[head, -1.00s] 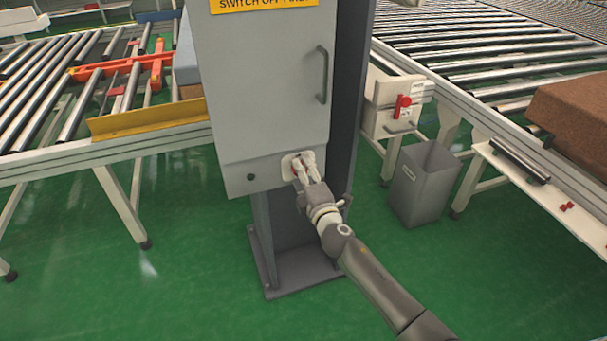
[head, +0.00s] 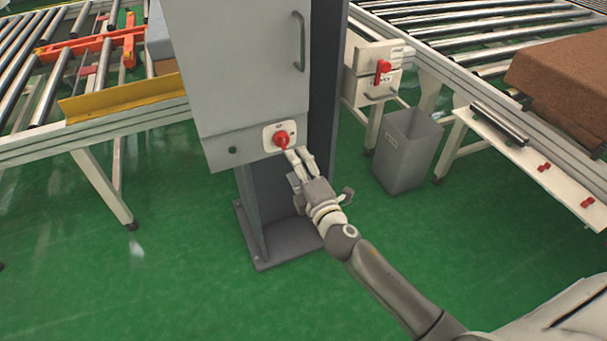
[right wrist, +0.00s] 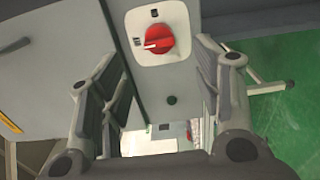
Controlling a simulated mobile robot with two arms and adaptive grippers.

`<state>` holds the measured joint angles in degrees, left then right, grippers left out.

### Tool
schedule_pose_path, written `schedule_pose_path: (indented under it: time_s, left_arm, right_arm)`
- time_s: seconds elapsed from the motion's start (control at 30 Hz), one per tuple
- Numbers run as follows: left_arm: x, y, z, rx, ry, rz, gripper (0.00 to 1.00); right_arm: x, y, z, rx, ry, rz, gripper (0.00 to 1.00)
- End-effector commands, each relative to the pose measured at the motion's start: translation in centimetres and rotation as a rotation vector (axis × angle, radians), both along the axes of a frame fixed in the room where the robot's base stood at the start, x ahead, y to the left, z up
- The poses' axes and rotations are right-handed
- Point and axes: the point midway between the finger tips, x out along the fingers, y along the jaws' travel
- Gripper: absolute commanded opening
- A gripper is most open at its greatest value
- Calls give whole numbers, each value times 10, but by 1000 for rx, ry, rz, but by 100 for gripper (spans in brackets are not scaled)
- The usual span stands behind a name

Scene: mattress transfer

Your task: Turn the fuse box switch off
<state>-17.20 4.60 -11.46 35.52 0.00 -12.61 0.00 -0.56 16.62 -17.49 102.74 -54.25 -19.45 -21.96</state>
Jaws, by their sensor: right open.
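The fuse box (head: 245,65) is a grey cabinet on a dark post, with a handle on its door. Its switch (head: 281,140) is a round red knob on a white plate at the lower right. In the right wrist view the knob (right wrist: 160,40) shows clearly, its white mark pointing left toward a small dark label. My right gripper (head: 299,156) is open and empty, just below and right of the switch, apart from the knob. In the wrist view its fingers stand on either side of the knob plate. My left gripper is not in view.
A grey bin (head: 408,150) and a white control box (head: 375,75) with a red switch stand right of the cabinet. Roller conveyors run on both sides, with a brown block (head: 560,85) on the right one. The green floor (head: 180,270) in front is clear.

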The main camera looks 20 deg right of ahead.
Motion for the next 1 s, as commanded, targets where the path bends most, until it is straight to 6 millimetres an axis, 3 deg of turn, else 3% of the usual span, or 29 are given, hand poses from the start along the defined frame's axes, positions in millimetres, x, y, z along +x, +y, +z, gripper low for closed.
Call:
schedule_pose_path:
  time_s: [0.1,0.3,0.87,0.93,1.0]
  left_arm:
    - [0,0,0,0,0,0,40]
    - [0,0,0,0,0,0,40]
    - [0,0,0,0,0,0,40]
    - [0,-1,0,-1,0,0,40]
    - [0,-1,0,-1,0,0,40]
  right_arm:
    - [-15,-1,-1,1,2,-1,59]
    - [-28,-1,0,0,0,-1,59]
    - [-29,-1,-1,1,2,-1,59]
    - [-29,-3,-11,13,21,-3,59]
    - [-30,-5,-33,42,67,-10,59]
